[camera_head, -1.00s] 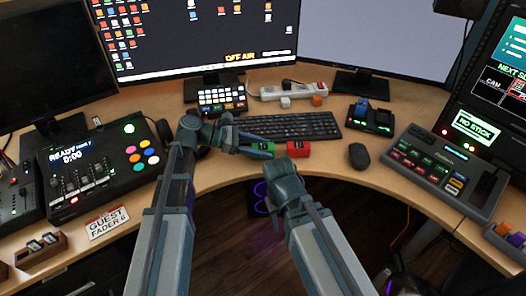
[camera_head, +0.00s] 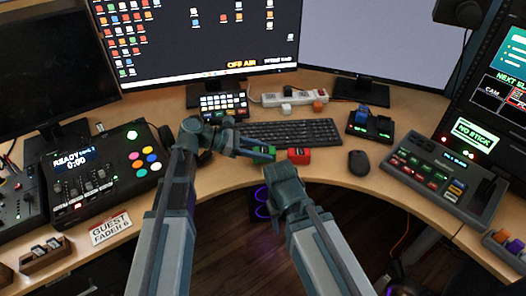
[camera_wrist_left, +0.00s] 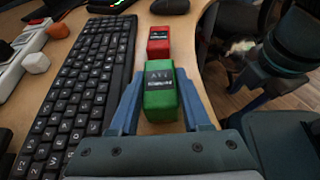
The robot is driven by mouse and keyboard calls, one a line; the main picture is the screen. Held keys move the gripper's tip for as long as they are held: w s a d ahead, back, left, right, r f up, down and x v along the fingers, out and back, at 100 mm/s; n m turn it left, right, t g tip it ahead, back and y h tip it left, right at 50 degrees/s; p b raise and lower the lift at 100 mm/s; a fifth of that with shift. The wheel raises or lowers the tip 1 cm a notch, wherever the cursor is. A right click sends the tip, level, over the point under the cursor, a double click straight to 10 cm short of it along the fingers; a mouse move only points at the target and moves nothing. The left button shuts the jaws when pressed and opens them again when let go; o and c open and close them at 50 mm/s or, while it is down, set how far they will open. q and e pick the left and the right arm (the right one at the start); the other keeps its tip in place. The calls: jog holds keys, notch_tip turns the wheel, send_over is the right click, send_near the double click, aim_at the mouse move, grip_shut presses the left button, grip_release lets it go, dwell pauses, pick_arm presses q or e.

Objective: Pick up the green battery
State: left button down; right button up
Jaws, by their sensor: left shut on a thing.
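The green battery (camera_head: 263,153) is a small block with a dark label on top, at the front of the desk before the keyboard. It also shows in the left wrist view (camera_wrist_left: 161,95), between the two blue fingers. My left gripper (camera_head: 258,150) is shut on it, one finger on each side; its fingers also show in the left wrist view (camera_wrist_left: 158,80). I cannot tell whether the battery is off the desk. My right arm's end (camera_head: 287,190) is near the desk's front edge; its fingers are not clear.
A similar red block (camera_head: 299,156) lies just right of the green battery, apart from it. The keyboard (camera_head: 292,132) is behind, and a mouse (camera_head: 359,162) is to the right. A control deck (camera_head: 448,178) stands at right, a mixer (camera_head: 102,171) at left.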

aim_at(263, 150)
pick_arm(q)
notch_tip(263, 150, up, 9)
jog(key=p, duration=0.8)
jog(key=shift+f, duration=0.15)
